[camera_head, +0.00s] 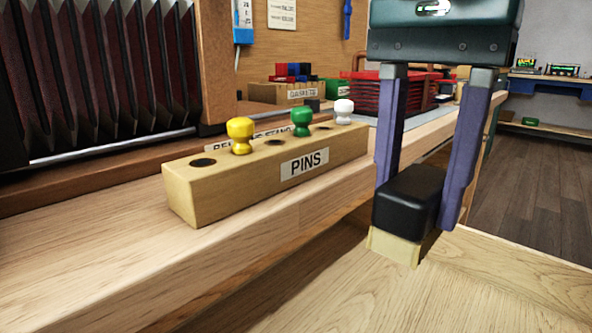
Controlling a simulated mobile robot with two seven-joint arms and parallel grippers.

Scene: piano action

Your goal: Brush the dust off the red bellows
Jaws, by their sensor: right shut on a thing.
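My right gripper (412,205) hangs at the right of the head view, fingers pointing down. It is shut on a brush with a black block body (408,198) and pale bristles (395,246) at the bottom. The brush is over the lower wooden surface, in front of the bench edge. A bright red ribbed thing (402,92), perhaps the red bellows, sits at the back of the bench, partly behind the gripper. Large dark red pleated bellows (95,70) stand in a wooden frame at the left, well apart from the brush. I cannot make out dust on either.
A wooden block labelled PINS (270,175) stands on the bench with yellow (240,134), green (302,121) and white (344,110) pins in it. A label strip behind it is partly hidden. A labelled gasket box (290,93) sits farther back. The lower wooden surface (480,295) is bare.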

